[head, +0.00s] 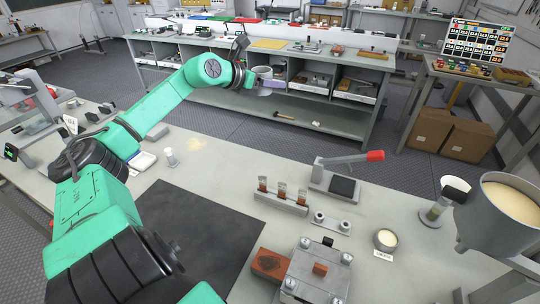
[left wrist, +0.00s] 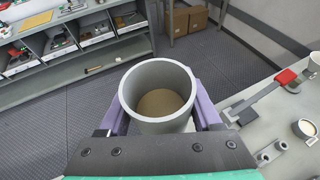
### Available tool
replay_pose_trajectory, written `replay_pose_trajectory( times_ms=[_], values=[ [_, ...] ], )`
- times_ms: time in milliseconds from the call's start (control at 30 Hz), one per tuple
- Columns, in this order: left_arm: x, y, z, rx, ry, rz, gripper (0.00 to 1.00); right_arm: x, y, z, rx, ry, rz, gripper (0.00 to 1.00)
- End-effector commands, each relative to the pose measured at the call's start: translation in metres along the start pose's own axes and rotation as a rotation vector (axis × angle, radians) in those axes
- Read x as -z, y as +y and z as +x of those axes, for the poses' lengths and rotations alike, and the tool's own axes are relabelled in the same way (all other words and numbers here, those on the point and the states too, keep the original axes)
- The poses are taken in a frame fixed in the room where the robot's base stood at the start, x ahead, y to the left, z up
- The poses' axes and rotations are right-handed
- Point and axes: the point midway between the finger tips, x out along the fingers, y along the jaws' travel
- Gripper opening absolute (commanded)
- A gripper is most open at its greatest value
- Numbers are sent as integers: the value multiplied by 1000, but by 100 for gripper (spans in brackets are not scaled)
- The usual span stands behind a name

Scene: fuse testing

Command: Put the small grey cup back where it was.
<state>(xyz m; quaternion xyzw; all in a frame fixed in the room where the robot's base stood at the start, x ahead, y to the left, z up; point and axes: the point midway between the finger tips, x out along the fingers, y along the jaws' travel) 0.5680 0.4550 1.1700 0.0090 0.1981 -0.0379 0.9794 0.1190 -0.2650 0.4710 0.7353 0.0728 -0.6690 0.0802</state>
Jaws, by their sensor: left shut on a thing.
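The small grey cup (head: 263,73) is in my left gripper (head: 266,82), held out over the gap beyond the far edge of the near table. In the left wrist view the cup (left wrist: 157,79) is upright or nearly so, with tan material visible at its bottom. The purple fingers of the left gripper (left wrist: 160,112) are shut on both sides of it. My right gripper is not in view.
A shelved bench (head: 230,88) stands behind.

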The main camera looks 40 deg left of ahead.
Motion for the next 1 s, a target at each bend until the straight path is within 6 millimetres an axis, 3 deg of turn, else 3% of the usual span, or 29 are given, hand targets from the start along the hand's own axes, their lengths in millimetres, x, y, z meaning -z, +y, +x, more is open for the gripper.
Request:
replay_pose_trajectory(
  times_ms=[633,767,1000],
  values=[
    [88,0,37,0,-1,0,0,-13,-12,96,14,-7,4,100],
    [98,-1,41,2,2,-3,0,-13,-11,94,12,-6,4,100],
    [162,-1,67,2,2,-9,0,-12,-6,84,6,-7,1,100]
  ],
)
